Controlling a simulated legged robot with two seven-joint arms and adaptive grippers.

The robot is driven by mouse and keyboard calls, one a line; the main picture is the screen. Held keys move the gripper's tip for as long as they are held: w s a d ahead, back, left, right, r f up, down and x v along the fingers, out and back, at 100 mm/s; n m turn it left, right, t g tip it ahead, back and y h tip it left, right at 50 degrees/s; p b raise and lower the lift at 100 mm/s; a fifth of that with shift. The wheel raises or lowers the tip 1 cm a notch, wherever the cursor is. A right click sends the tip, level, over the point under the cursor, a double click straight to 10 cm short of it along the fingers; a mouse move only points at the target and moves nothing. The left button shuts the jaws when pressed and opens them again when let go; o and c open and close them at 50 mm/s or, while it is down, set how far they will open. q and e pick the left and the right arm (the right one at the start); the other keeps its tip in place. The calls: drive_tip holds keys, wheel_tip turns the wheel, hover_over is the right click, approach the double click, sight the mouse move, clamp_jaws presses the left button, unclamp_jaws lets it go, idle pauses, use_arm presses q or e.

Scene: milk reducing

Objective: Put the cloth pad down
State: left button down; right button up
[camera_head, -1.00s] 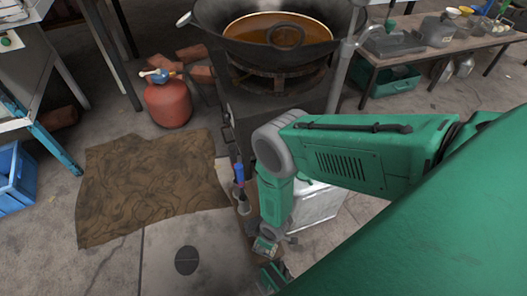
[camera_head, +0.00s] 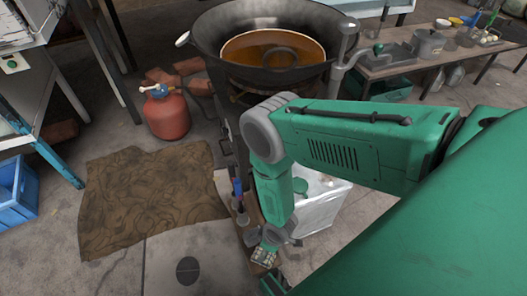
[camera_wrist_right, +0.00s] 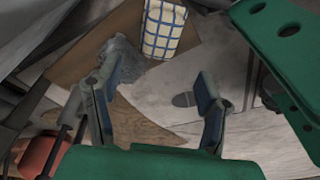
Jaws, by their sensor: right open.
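The cloth pad (camera_wrist_right: 163,28) is blue-and-white checked and lies near a brown wooden surface at the top of the right wrist view. In the head view a small checked patch (camera_head: 264,256) shows just below my right forearm's end. My right gripper (camera_wrist_right: 150,88) is open, with its two fingers wide apart and nothing between them. The pad appears beyond the fingertips, apart from them. My left gripper is not in view.
A grey lumpy thing (camera_wrist_right: 122,62) lies beside the pad. A wok of brown liquid (camera_head: 272,50) stands on a stove, a red gas cylinder (camera_head: 167,115) to its left. A brown cloth (camera_head: 150,198) lies on the floor. A white bin (camera_head: 325,205) stands behind my right arm.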

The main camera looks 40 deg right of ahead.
drive_tip(key=r, duration=0.3)
drive_tip(key=shift+s+d+p, duration=0.2)
drive_tip(key=shift+s+p, duration=0.05)
drive_tip(key=shift+p, duration=0.15)
drive_tip(key=shift+f, duration=0.1)
